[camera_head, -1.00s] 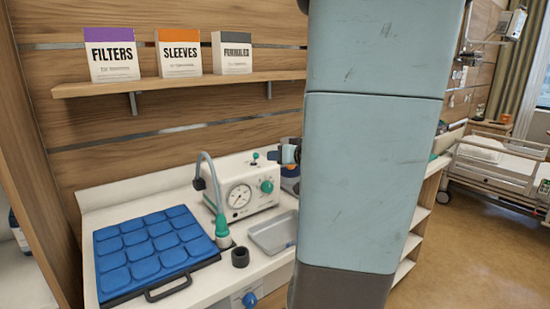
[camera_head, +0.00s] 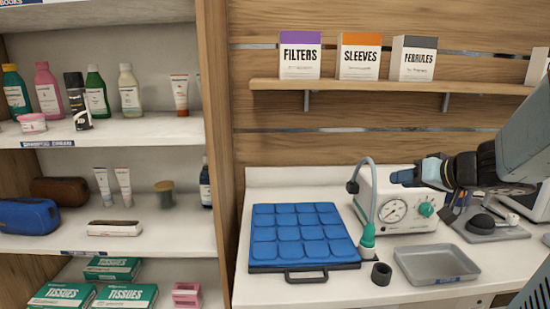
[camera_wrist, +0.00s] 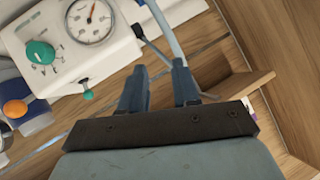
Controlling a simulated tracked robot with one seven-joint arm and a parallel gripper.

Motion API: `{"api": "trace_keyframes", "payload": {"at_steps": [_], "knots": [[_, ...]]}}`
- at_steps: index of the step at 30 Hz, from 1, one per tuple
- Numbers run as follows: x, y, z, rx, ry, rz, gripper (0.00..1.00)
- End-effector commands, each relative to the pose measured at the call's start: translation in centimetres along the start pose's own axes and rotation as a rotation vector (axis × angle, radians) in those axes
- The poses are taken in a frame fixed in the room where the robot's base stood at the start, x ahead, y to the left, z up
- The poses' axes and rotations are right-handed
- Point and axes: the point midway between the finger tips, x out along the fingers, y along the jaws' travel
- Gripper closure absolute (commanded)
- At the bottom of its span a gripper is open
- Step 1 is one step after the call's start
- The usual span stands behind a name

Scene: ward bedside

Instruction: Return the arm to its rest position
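My gripper (camera_head: 404,177) is on the right in the head view, its blue fingers pointing left above and in front of the white gauge device. My dark wrist and pale blue arm reach in from the right edge. In the wrist view my gripper (camera_wrist: 160,82) shows two blue fingers apart with nothing between them. Seen from the wrist, the gauge device (camera_wrist: 75,45) is beyond the fingers at upper left.
The counter holds a blue padded tray (camera_head: 300,232), a grey metal tray (camera_head: 435,265), a black ring (camera_head: 381,273) and the gauge device (camera_head: 395,212) with its hose (camera_head: 367,215). A shelf (camera_head: 380,87) with boxes is above. A stocked cabinet (camera_head: 110,135) stands left.

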Motion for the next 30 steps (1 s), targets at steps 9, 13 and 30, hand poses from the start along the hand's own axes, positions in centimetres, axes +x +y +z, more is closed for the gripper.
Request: {"api": "trace_keyframes", "payload": {"at_steps": [9, 13, 30], "knots": [[-1.9, -8.7, 5.6, -0.032, -0.336, -0.031, 0.69], [-3.5, -10.3, 7.6, -0.052, -0.44, 0.034, 0.69], [-9.9, -10.7, 9.4, -0.123, -0.492, 0.412, 0.69]]}}
